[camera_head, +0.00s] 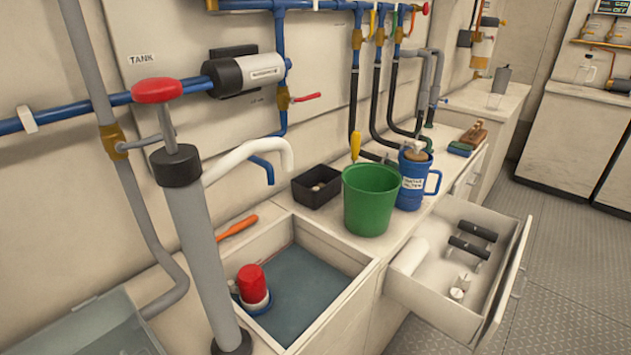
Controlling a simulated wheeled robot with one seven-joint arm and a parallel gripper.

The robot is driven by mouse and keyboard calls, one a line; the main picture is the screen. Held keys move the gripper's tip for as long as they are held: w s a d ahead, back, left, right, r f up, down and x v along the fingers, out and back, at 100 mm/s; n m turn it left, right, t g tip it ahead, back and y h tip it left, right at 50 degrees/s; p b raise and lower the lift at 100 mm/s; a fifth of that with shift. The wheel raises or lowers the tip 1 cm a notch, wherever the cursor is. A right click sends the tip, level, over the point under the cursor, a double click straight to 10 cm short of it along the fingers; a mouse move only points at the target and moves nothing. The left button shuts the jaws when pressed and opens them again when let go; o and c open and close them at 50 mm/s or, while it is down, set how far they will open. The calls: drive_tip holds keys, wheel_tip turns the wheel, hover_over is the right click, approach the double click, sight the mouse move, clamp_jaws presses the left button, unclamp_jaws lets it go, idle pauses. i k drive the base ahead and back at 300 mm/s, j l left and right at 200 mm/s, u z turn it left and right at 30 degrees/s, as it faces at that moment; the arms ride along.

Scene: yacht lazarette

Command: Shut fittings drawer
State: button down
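The fittings drawer (511,278) stands pulled open from the white counter, at the right of the middle in the head view. Its front panel faces right, over the floor, and is seen nearly edge-on. Inside lie two black cylindrical fittings (472,238) with metal parts, a small pale fitting (459,288) and a white roll (410,256) near the counter side. The outer face of the drawer front is mostly hidden. My gripper is not in view.
A green bucket (370,200), black bin (316,187) and blue jug (413,182) stand on the counter. An open well (300,285) holds a red-topped item. A grey pump column (202,255) rises at front left. Grey floor (577,290) right of the drawer is clear.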

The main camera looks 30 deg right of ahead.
sight(425, 293)
drive_tip(key=l+z, duration=0.95)
drive_tip(key=k+l, duration=0.05)
drive_tip(key=l, duration=0.05)
